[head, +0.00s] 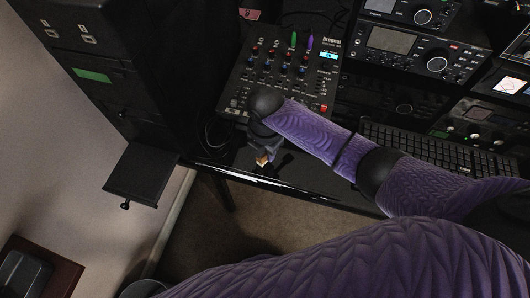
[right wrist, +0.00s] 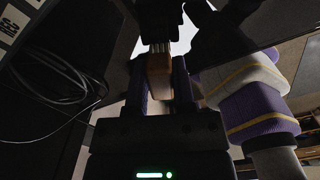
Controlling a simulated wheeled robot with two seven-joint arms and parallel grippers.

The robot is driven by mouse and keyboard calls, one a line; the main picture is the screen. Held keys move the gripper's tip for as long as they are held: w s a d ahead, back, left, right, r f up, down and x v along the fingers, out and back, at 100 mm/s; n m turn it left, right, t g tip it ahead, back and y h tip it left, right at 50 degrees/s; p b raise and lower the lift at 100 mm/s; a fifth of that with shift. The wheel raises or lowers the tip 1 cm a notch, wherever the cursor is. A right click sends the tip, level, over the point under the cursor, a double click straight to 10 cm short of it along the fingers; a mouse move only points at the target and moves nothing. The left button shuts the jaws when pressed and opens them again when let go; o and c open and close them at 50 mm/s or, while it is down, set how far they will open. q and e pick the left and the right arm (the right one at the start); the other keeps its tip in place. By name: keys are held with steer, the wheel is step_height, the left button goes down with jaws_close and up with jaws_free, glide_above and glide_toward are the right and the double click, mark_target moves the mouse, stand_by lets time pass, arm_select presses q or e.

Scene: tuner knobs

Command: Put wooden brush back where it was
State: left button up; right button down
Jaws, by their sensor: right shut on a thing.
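The wooden brush (head: 262,160) shows as a small tan piece below my right gripper (head: 266,153), over the front part of the black desk (head: 320,178). My right wrist and forearm cover part of the mixer's lower edge in the head view. Whether the brush touches the desk I cannot tell. My left gripper is not in view.
A mixer (head: 297,75) with coloured knobs stands behind the gripper. A keyboard (head: 435,148) and radio units (head: 390,40) are to the right. A black cabinet (head: 95,75) and small dark shelf (head: 142,175) are at left. Cables (right wrist: 60,75) hang nearby.

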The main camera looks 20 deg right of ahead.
steer(key=shift+f, duration=0.35)
steer(key=shift+c, duration=2.4)
jaws_free()
steer(key=shift+o, duration=0.2)
steer(key=shift+r+p, duration=0.3)
steer(key=shift+r, duration=0.05)
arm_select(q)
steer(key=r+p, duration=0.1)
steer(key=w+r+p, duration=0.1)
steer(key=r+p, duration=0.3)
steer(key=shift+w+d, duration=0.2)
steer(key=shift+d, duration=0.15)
arm_select(e)
step_height(320, 180, up, 12)
steer(key=shift+f, duration=0.15)
